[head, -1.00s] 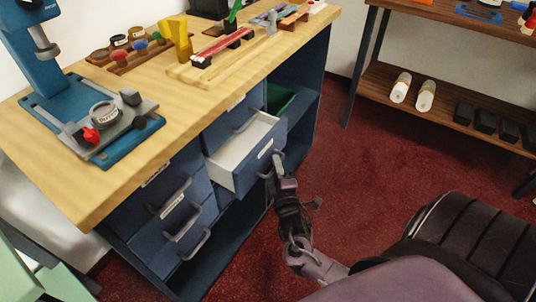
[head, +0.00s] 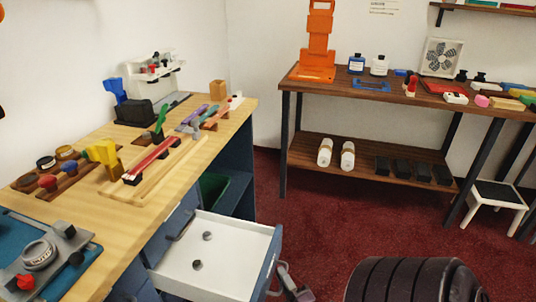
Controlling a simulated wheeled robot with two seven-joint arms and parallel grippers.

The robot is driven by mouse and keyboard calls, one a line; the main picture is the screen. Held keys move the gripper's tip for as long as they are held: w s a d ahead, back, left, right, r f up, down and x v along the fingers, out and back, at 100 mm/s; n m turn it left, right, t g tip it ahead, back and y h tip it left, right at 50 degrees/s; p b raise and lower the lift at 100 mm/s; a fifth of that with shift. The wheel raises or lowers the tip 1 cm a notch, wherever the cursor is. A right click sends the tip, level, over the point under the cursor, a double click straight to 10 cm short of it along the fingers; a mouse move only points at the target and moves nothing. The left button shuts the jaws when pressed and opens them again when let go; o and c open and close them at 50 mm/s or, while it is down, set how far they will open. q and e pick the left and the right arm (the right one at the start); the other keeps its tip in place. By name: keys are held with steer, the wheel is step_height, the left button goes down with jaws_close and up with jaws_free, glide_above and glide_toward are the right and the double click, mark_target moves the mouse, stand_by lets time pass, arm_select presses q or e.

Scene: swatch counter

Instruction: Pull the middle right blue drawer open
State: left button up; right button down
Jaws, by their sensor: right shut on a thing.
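The middle right blue drawer (head: 230,262) sticks well out of the blue cabinet under the wooden counter. Its white inside shows, with two small dark grey knob-like things (head: 207,236) lying in it. Its blue front faces right, seen nearly edge-on from above. My right gripper (head: 279,271) is at the outer side of that front, low in the head view, shut on the drawer's handle. The handle itself is mostly hidden by the drawer front and the gripper. My left gripper is not in view.
The wooden counter (head: 120,250) carries several tools and jars. A green bin (head: 210,190) sits in the open cabinet bay behind the drawer. A dark wood shelf table (head: 400,100) and a white step stool (head: 493,200) stand at the right. Red carpet between is clear.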

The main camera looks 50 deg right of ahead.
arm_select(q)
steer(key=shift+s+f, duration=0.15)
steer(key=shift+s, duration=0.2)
arm_select(e)
steer(key=shift+s+d, duration=0.25)
steer(key=shift+s, duration=0.4)
steer(key=c, duration=1.5)
jaws_free()
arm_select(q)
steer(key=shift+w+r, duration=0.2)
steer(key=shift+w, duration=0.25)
arm_select(e)
steer(key=v, duration=0.7)
steer(key=shift+s+a+f, duration=0.15)
steer(key=shift+s, duration=0.2)
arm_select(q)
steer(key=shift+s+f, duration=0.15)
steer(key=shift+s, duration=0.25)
